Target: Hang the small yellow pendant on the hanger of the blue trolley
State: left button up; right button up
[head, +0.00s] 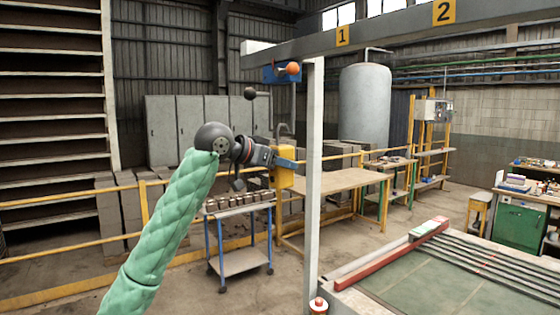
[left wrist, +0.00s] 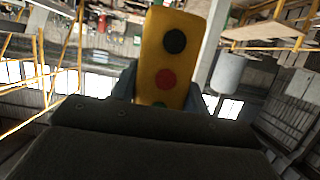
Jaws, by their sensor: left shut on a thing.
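The small yellow pendant (head: 284,178) is held upright in the air, with a grey hook on its top. My left gripper (head: 287,163) is shut on it. In the left wrist view the pendant (left wrist: 172,58) fills the middle, showing a black button, a red one and part of a green one. The blue trolley (head: 269,74) sits at the overhead beam, above the pendant and clearly apart from it. My right gripper is not in view.
A grey post (head: 314,190) stands just right of the pendant, under the overhead beam (head: 390,35). A wheeled cart with blue legs (head: 240,262) carries several small blocks below. A wooden table (head: 345,180) and yellow railing (head: 75,197) stand around. Air below the blue trolley looks free.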

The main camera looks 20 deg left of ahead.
pick_arm(q)
jog(key=shift+f, duration=0.15)
jog(key=o, duration=1.3)
